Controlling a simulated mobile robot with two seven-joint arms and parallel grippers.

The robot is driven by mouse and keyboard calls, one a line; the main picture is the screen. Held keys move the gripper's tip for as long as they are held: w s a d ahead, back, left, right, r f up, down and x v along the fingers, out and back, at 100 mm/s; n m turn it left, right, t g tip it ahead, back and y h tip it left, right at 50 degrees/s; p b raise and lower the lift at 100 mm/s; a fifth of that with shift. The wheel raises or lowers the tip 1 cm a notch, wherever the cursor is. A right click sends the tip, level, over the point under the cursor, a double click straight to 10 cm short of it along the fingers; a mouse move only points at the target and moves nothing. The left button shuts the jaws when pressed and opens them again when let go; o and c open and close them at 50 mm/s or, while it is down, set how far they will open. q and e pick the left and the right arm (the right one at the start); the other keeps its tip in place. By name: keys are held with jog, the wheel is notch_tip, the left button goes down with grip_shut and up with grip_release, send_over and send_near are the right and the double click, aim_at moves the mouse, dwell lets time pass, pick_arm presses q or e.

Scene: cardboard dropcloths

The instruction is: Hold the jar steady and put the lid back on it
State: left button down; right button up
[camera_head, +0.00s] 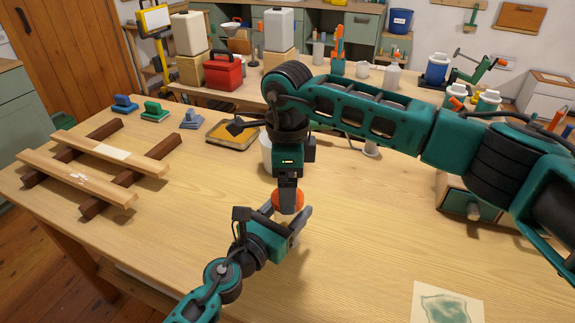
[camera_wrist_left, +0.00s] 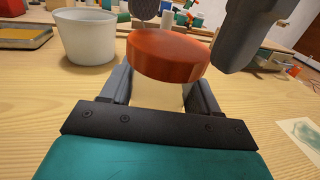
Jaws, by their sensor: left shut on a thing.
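The jar (camera_wrist_left: 158,95) is pale and stands upright between the fingers of my left gripper (camera_head: 291,232), which is shut on it. The orange-red lid (camera_wrist_left: 166,55) is level over the jar's mouth; it also shows in the head view (camera_head: 288,207). I cannot tell whether it rests on the rim or sits just above it. My right gripper (camera_head: 288,196) points down from above at the lid. One of its grey fingers is beside the lid's right edge in the left wrist view. Whether it grips the lid is not clear.
A white tub (camera_wrist_left: 85,35) stands just behind the jar. A wooden rack (camera_head: 110,152) lies at the left, and a shallow tray (camera_head: 232,134) at the back. A small drawer box (camera_head: 468,200) and a stained sheet (camera_head: 447,304) are at the right. The front table is mostly clear.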

jog(key=shift+f, duration=0.95)
jog(key=c, duration=1.1)
jog(key=m, duration=0.5)
jog(key=o, duration=1.2)
jog(key=shift+o, duration=0.2)
notch_tip(320, 180, up, 12)
